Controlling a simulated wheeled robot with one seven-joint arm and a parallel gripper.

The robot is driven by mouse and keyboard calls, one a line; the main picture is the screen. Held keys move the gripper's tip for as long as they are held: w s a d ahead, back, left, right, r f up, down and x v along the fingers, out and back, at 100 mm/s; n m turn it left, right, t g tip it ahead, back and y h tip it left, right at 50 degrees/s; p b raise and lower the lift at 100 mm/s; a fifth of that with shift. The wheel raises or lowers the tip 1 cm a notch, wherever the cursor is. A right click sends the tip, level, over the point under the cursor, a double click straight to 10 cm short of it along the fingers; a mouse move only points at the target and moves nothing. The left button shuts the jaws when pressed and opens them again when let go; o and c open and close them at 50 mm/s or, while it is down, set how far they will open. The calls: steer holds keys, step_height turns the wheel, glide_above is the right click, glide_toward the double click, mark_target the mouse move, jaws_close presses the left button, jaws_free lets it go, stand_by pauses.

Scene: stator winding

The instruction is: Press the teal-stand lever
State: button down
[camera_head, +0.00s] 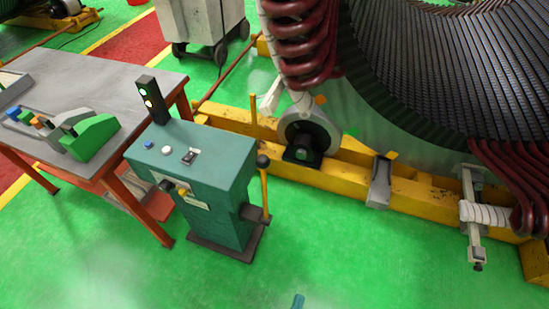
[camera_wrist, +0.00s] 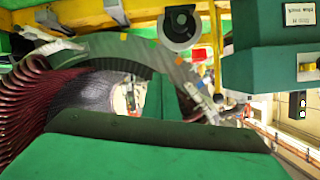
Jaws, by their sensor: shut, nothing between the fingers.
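The teal stand (camera_head: 190,185) is a box on a dark base, with buttons on its sloped top. Its lever (camera_head: 264,185) stands upright on the right side, a yellow rod with a black knob at the top. In the wrist view, which looks inverted, the stand (camera_wrist: 265,65) is at upper right and the yellow lever rod (camera_wrist: 217,50) is just left of it. A small teal tip of my gripper (camera_head: 298,301) shows at the bottom edge, shut and empty, apart from the lever. A large green shape with a dark edge fills the bottom of the wrist view.
A grey table (camera_head: 85,85) with a green tool (camera_head: 92,137) stands left of the stand. A yellow beam frame (camera_head: 340,178) carries the large stator (camera_head: 450,60) with red coils behind and to the right. Green floor (camera_head: 370,250) in front is clear.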

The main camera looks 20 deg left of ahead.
steer(key=w+a+f+m+g+y, duration=0.1)
steer(key=w+a+f+m+y, duration=0.2)
steer(key=w, duration=0.8)
steer(key=w+a+f+m+g+y, duration=0.1)
steer(key=w+a+f+y, duration=0.3)
steer(key=w, duration=0.8)
steer(key=w+a+r+n+g+y, duration=0.1)
steer(key=w+a+r+n+y, duration=0.1)
steer(key=w+r+y, duration=0.7)
steer(key=w+r, duration=0.5)
steer(key=r, duration=0.4)
steer(key=shift+w+n+g, duration=0.15)
steer(key=shift+n+g, duration=0.15)
steer(key=shift+n, duration=0.1)
steer(key=shift+a, duration=0.2)
steer(key=w+a, duration=0.1)
steer(key=a, duration=0.8)
steer(key=shift+w, duration=0.15)
